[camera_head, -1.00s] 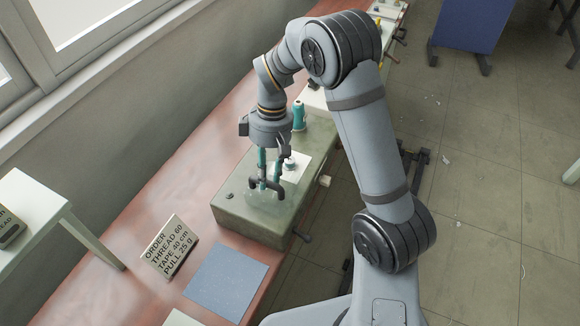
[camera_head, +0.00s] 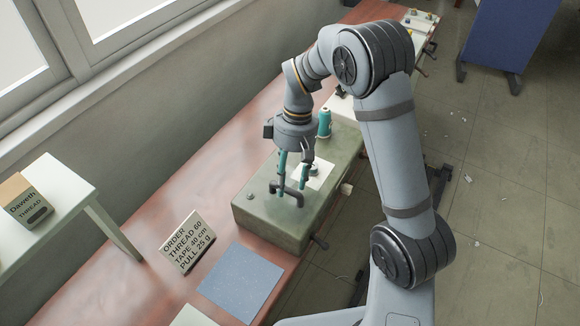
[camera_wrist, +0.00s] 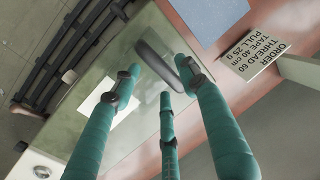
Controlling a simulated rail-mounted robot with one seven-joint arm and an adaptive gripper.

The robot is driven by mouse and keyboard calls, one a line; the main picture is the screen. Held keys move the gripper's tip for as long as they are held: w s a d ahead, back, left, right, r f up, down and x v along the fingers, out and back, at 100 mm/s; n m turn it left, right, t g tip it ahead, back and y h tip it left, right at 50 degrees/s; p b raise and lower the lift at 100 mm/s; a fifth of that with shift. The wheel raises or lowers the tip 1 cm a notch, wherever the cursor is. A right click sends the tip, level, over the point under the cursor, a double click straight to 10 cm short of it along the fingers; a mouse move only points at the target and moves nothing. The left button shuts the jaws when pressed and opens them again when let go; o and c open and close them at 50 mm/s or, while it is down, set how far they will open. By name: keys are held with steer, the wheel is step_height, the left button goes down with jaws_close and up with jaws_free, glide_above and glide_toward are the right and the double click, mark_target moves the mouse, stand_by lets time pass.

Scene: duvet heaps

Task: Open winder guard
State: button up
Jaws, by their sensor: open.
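The winder is a grey-green box (camera_head: 268,217) on the bench, with a pale plate (camera_head: 318,180) and a small white spool on top. A dark bar-like handle (camera_head: 289,191) stands at its near part; it also shows in the wrist view (camera_wrist: 155,62). I take it as the guard's handle; a clear guard is hard to make out. My gripper (camera_head: 294,183) points down over the box, its teal fingers open around or beside the handle. In the wrist view the fingers (camera_wrist: 160,78) are spread with the handle between or just beyond the tips; contact cannot be told.
A teal thread cone (camera_head: 324,123) stands at the box's far end. A pale side table (camera_head: 60,205) holds a thread box (camera_head: 25,201). The wall and window are left.

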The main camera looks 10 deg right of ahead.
step_height(320, 180, up, 11)
steer(key=w+d, duration=0.1)
steer(key=shift+w+d+r, duration=0.15)
steer(key=shift+w+d, duration=0.05)
steer(key=shift+w, duration=0.15)
stand_by(0.3)
steer(key=f, duration=0.4)
steer(key=s+a+f, duration=0.1)
steer(key=f, duration=0.6)
steer(key=shift+s+a+f, duration=0.2)
steer(key=shift+s+f, duration=0.1)
steer(key=shift+s, duration=0.1)
steer(key=shift+w+d+f, duration=0.1)
steer(key=shift+w+d, duration=0.1)
steer(key=shift+w, duration=0.15)
